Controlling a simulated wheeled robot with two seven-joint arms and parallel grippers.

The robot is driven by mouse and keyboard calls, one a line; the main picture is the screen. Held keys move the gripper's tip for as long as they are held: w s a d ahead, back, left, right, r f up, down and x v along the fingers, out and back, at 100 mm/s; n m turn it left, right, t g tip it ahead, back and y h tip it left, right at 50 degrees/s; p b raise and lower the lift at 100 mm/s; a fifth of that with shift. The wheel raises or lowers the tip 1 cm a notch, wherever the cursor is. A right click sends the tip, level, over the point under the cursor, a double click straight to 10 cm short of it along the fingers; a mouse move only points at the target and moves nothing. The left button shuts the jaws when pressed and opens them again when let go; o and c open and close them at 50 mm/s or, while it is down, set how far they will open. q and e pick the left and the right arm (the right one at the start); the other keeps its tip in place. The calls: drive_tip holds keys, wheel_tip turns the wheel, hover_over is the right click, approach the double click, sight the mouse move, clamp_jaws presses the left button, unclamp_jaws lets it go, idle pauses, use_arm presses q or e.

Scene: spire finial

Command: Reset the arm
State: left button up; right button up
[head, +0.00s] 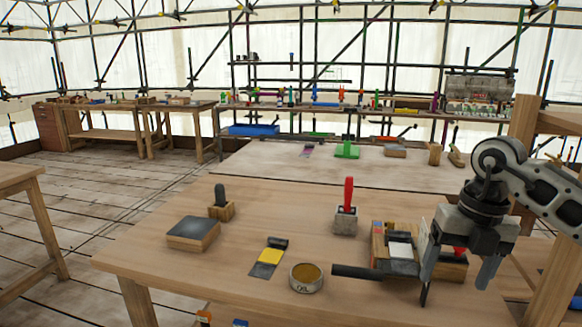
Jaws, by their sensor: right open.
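My right gripper (456,280) hangs over the right side of the near wooden table (200,260), pointing down. Its two fingers are spread apart, with nothing seen held between them. A wooden tray (452,268) with white, red and dark items lies behind and below the fingers, partly hidden by them. A tool with a dark handle (365,272) lies beside the left finger; I cannot tell whether they touch. My left gripper is not in view.
On the near table are a red-handled tool in a grey block (345,221), a round tin (306,278), a yellow-and-grey scraper (268,258), a dark-topped block (193,233) and a dark-handled piece in a wooden holder (221,205). A wooden post (522,125) stands at right.

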drive_tip(key=s+a+f+n+g+y, duration=0.1)
drive_tip(key=s+a+f+y, duration=0.2)
drive_tip(key=a, duration=0.6)
drive_tip(key=s+a+f+n+g+y, duration=0.1)
drive_tip(key=a+f+n+y, duration=0.15)
drive_tip(key=a+y, duration=0.5)
drive_tip(key=s+a+r+m+t+y, duration=0.1)
drive_tip(key=s+a+m+t+y, duration=0.15)
drive_tip(key=a+y, duration=0.2)
drive_tip(key=s+a+r+m+t+y, duration=0.1)
drive_tip(key=a+r+m+y, duration=0.1)
drive_tip(key=a+m+y, duration=0.25)
drive_tip(key=w+d+f+m+t+h, duration=0.1)
drive_tip(key=d+f+m+t+h, duration=0.3)
drive_tip(key=f+m+t+h, duration=0.5)
drive_tip(key=w+d+f+m+t+h, duration=0.15)
drive_tip(key=d+m+t+h, duration=0.35)
drive_tip(key=m, duration=0.8)
drive_tip(key=s+d+f+m+g+h, duration=0.3)
drive_tip(key=s+d+f+m+g, duration=0.1)
drive_tip(key=s+f, duration=0.8)
wheel_tip(320, 180, down, 4)
drive_tip(key=shift+s+d+r+m+g, duration=0.15)
drive_tip(key=shift+s+r+m+g, duration=0.3)
drive_tip(key=shift+m, duration=0.6)
